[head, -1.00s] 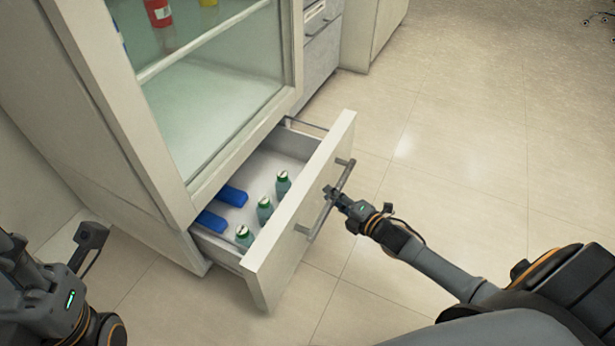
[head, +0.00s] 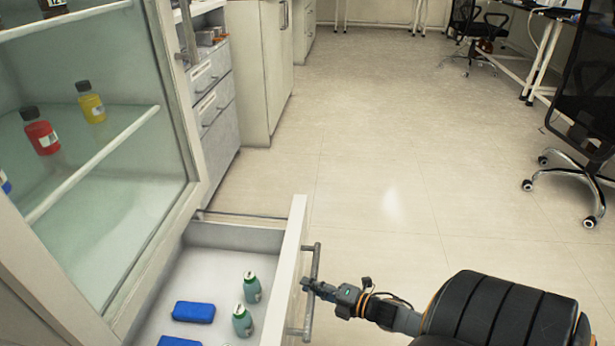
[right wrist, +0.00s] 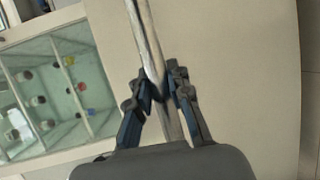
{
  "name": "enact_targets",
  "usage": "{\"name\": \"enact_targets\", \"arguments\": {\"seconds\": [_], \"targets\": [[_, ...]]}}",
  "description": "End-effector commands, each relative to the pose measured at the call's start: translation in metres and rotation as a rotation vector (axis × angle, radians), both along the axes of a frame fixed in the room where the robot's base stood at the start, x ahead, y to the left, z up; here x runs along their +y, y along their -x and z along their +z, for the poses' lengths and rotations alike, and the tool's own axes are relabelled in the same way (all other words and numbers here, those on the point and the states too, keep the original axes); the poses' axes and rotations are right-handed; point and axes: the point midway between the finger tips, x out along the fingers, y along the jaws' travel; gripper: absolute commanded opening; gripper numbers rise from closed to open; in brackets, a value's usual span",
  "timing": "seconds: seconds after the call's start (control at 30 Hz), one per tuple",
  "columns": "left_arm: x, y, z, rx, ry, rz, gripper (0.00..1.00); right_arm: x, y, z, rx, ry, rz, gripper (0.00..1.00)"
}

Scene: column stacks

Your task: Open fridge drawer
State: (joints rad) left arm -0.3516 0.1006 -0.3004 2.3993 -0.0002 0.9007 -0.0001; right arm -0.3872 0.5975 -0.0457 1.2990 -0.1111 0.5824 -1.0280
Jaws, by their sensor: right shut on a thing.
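The fridge drawer (head: 300,225) stands pulled out at the bottom of the fridge in the head view, its inside showing. Its front carries a grey bar handle (head: 316,265). My right gripper (head: 308,284) is at this handle, and in the right wrist view its fingers (right wrist: 163,92) are closed around the bar handle (right wrist: 148,40). The near end of the drawer is cut off by the lower picture edge. My left gripper is not in view.
The fridge's glass front (head: 110,190) shows red and yellow bottles behind it. Grey cabinet drawers (head: 215,100) stand beyond the fridge. The floor right of the drawer is open, with an office chair (head: 585,130) at the far right.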

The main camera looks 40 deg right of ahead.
Motion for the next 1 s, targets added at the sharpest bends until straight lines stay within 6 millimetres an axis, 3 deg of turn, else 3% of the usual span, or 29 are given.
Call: {"name": "enact_targets", "arguments": {"seconds": [0.2,0.23,0.33,0.73,1.0], "targets": [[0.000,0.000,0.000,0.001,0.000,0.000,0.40,0.000,0.000,-0.001,0.002,0.001,-0.001,0.00],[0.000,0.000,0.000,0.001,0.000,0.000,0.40,0.000,0.000,-0.001,0.002,0.001,-0.001,0.23],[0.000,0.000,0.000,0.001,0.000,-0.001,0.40,0.000,0.000,-0.001,0.002,0.001,-0.001,0.43],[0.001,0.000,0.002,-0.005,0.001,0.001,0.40,-0.002,0.007,0.001,0.002,0.001,-0.001,0.43],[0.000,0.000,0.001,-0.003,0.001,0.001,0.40,-0.015,0.057,0.009,0.005,0.001,0.000,0.43]]}}
